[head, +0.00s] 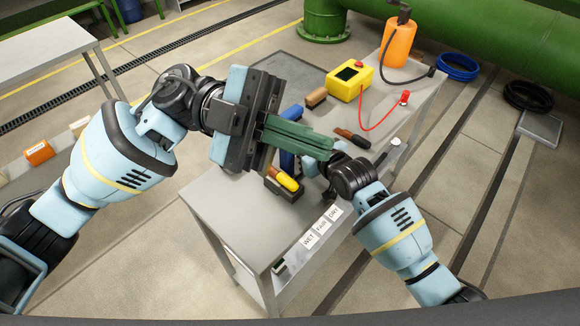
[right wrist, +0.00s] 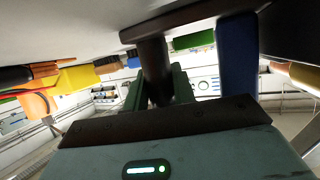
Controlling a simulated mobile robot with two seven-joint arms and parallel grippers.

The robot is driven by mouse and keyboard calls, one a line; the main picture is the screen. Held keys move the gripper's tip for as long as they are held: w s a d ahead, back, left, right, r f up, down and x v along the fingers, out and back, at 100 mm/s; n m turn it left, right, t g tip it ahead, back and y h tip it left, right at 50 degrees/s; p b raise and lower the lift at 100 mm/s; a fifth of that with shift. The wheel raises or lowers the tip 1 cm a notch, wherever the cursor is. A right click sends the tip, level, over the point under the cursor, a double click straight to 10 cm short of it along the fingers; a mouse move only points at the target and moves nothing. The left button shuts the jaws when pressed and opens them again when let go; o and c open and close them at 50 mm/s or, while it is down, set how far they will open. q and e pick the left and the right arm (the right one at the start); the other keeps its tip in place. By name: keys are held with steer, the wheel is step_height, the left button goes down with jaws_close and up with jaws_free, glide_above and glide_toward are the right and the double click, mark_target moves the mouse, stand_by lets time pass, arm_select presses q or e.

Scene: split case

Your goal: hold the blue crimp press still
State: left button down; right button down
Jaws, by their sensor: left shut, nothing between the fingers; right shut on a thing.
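The blue crimp press (head: 288,163) stands on the grey table, mostly hidden behind my left gripper's green fingers in the head view. In the right wrist view its blue upright (right wrist: 237,70) shows beside a dark post, with a dark bar across the top of the picture. My right gripper (right wrist: 157,92) is shut on the dark post, which looks like part of the press. My left gripper (head: 328,147) is shut and empty, its fingers passing in front of the press. Whether they touch it, I cannot tell.
A dark tray (head: 272,186) with yellow and orange pieces sits at the front. A yellow box (head: 350,82) with a red lead, an orange canister (head: 398,45), a brown block (head: 316,97) and brown-orange handles (head: 352,138) are farther back. The front left of the table (head: 228,205) is clear.

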arm_select(q)
steer(key=w+a+f+n+t+y, duration=0.3)
steer(key=f+t+y, duration=0.3)
steer(key=f+y, duration=0.3)
steer(key=w+a+r+n+t+y, duration=0.1)
steer(key=w+a+t+y, duration=0.1)
steer(key=w+a, duration=0.1)
steer(key=w+a+n+t+y, duration=0.1)
steer(key=w+a+n+y, duration=0.1)
steer(key=w+a, duration=0.1)
steer(key=w+a+r+n+t+y, duration=0.1)
steer(key=w+a+n+t+y, duration=0.1)
steer(key=a+y, duration=0.1)
steer(key=shift+w+a+r+t, duration=0.15)
steer(key=shift+w+r+t, duration=0.15)
steer(key=shift+w+r, duration=0.1)
steer(key=shift+f, duration=0.1)
steer(key=shift+f, duration=0.1)
steer(key=shift+s+a+f, duration=0.1)
steer(key=shift+s+f, duration=0.05)
steer(key=shift+f, duration=2.75)
steer(key=shift+f, duration=0.15)
